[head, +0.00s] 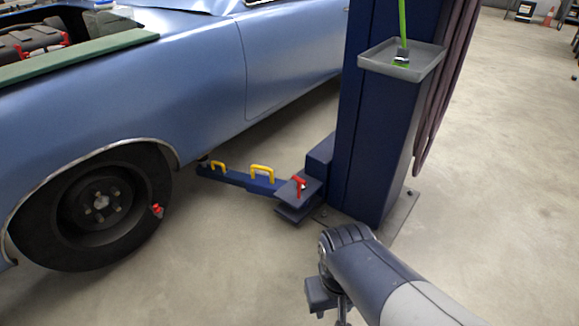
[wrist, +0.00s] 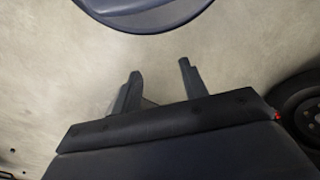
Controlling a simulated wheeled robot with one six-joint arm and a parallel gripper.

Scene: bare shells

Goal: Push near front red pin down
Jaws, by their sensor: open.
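The red pin (head: 299,187) stands up from the dark block at the post end of the blue lift arm (head: 240,179), in the head view. Its lower end is too small to make out. My gripper shows in the wrist view (wrist: 158,82) with its two fingers apart and nothing between them. In the head view my arm reaches in from the lower right, and its end is low in front of the pin, well apart from it. The fingertips are not clear there. The pin on the lift arm is not identifiable in the wrist view.
The blue car (head: 200,75) fills the left, with its front wheel (head: 98,203) beside the lift arm. A small red part (head: 157,210) is at that tyre. The blue lift post (head: 375,140) carries a grey tray (head: 402,70). Open concrete floor (head: 500,180) lies to the right.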

